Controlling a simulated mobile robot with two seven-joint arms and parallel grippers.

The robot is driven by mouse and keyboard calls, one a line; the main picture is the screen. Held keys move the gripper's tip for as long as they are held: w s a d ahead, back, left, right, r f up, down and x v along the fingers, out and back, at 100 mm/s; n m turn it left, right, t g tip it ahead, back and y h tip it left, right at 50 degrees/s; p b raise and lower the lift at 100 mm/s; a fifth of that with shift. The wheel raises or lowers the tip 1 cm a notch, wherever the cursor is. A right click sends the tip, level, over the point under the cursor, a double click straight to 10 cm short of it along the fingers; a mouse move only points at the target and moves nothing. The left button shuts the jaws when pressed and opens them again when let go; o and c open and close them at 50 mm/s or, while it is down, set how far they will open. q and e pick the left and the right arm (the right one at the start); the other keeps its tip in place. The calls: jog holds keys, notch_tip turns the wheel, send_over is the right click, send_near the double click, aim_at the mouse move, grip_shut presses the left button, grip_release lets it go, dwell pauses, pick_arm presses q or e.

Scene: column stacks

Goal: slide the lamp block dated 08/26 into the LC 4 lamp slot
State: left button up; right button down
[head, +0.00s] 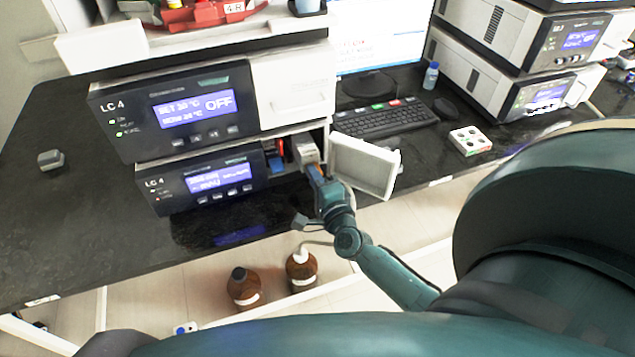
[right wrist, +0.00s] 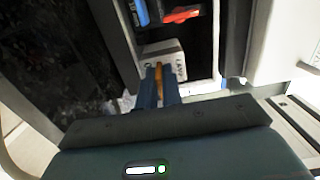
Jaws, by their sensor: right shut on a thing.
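My right gripper (head: 318,176) is shut on a pale grey lamp block (head: 306,152) at the open compartment of the lower LC 4 unit (head: 200,186). The right wrist view shows the fingers (right wrist: 158,88) against the near end of the block (right wrist: 164,60), which has dark print on it. I cannot read a date. The block is at the compartment's mouth, right of blue and red parts (head: 277,155); how deep it sits is unclear. The white compartment door (head: 362,166) hangs open to the right. My left gripper is not in view.
Another LC 4 unit (head: 180,110) is stacked above. A keyboard (head: 384,118), a white block with wells (head: 470,141) and more instruments (head: 510,90) are to the right. A small grey block (head: 50,159) lies on the left bench. Brown bottles (head: 301,268) stand below the bench edge.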

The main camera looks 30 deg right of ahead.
jog(key=shift+w+d+b, duration=0.15)
jog(key=shift+w+d, duration=0.05)
jog(key=shift+w, duration=0.55)
jog(key=shift+w+d+b, duration=0.15)
jog(key=shift+w, duration=0.55)
jog(key=shift+w+d+b, duration=0.15)
jog(key=shift+w+d, duration=0.05)
jog(key=shift+w, duration=0.55)
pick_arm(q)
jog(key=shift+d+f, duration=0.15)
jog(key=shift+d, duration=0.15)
pick_arm(e)
jog(key=shift+f, duration=0.25)
jog(key=c, duration=1.5)
grip_release()
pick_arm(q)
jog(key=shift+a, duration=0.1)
pick_arm(e)
jog(key=shift+s+f, duration=0.1)
